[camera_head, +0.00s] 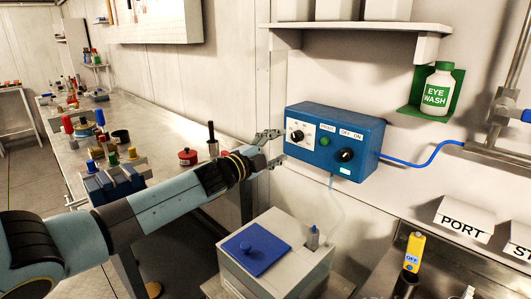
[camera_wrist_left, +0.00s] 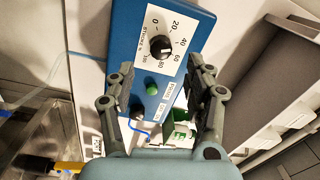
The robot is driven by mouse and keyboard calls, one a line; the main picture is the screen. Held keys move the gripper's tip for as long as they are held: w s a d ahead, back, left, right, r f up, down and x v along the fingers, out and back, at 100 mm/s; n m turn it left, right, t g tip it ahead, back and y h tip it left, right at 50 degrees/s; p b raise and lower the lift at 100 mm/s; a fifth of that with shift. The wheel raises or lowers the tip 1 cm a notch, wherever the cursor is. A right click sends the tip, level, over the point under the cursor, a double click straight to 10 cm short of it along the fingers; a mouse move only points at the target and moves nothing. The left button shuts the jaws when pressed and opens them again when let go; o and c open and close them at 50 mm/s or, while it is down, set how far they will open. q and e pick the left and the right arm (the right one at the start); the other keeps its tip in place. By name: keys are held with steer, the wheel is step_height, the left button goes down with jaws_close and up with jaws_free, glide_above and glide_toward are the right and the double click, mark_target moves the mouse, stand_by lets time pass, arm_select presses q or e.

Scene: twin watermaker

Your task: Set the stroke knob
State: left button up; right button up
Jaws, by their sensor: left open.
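The stroke knob (camera_head: 297,135) is a black knob on a white dial plate at the left of a blue control box (camera_head: 320,170) on the wall. In the left wrist view the knob (camera_wrist_left: 161,47) sits on a scale with numbers such as 0, 20, 40 and 60. Its exact setting is too small to read surely. My left gripper (camera_head: 277,148) is open and empty, just left of the box. In the left wrist view its fingers (camera_wrist_left: 160,72) are spread, with the knob ahead between and beyond their tips, apart from them. My right gripper is not in view.
The box also carries a green button (camera_head: 325,141) and a black off/on knob (camera_head: 345,155). A shelf (camera_head: 350,26) is above, an eye wash bottle (camera_head: 437,90) at right. A white tank with a blue lid (camera_head: 255,249) stands below. A cluttered bench (camera_head: 140,150) lies left.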

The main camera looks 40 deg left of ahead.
arm_select(q)
steer(key=shift+s+a, duration=0.1)
steer(key=shift+s, duration=2.55)
steer(key=shift+f, duration=0.1)
